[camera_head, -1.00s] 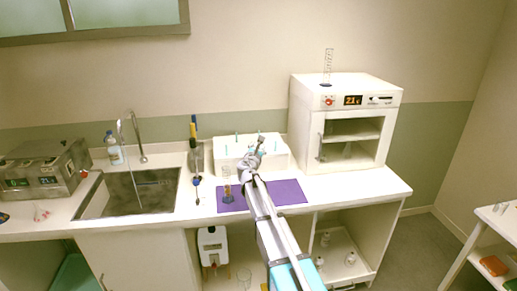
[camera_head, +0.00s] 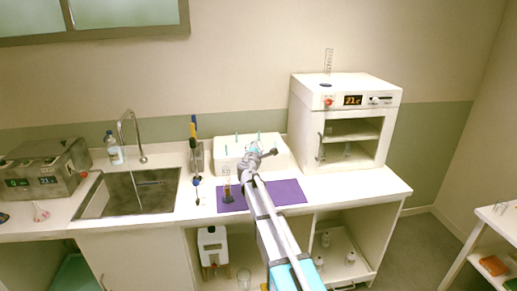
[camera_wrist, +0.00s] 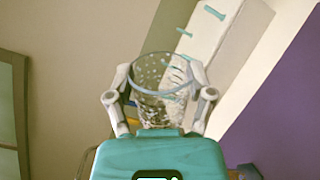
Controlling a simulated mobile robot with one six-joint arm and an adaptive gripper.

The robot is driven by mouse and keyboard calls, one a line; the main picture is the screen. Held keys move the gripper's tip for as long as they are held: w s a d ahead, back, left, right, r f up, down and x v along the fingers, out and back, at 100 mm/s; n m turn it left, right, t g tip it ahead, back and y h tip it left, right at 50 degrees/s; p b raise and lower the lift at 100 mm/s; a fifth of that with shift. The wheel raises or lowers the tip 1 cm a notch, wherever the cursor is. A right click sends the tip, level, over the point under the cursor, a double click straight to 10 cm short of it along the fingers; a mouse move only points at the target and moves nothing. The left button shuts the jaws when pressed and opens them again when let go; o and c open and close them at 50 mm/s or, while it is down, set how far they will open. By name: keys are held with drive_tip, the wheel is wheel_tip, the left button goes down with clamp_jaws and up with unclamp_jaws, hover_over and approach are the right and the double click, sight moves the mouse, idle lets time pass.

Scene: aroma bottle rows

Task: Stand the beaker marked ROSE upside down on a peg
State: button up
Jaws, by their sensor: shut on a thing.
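My gripper (camera_wrist: 160,92) is shut on a clear glass beaker (camera_wrist: 160,72), with one finger on each side of it. The beaker's round rim shows toward the top of the wrist view, and pale speckles show on its wall. I cannot read a ROSE mark on it. In the head view my gripper (camera_head: 255,153) is in front of and over the white peg rack (camera_head: 228,158). Several teal pegs stand up from the rack; one peg (camera_wrist: 213,12) shows clear of the beaker in the wrist view, and others show behind or through the glass.
A purple mat (camera_head: 290,191) lies before the rack, with a glass cylinder (camera_head: 227,190) at its left end. The sink (camera_head: 130,195) is to the left. A white oven (camera_head: 345,125) stands to the right, a tall glass cylinder (camera_head: 328,62) on top.

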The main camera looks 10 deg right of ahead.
drive_tip(key=m, duration=1.1)
drive_tip(key=shift+m, duration=0.4)
drive_tip(key=m, duration=1.1)
drive_tip(key=shift+w+m, duration=0.1)
drive_tip(key=shift+m, duration=0.4)
drive_tip(key=shift+w+f+b, duration=1)
drive_tip(key=shift+w+f, duration=0.05)
drive_tip(key=shift+w, duration=4.95)
drive_tip(key=shift+w+f+b, duration=1)
drive_tip(key=shift+w, duration=4.95)
drive_tip(key=shift+f+b, duration=5.7)
drive_tip(key=shift+b, duration=0.05)
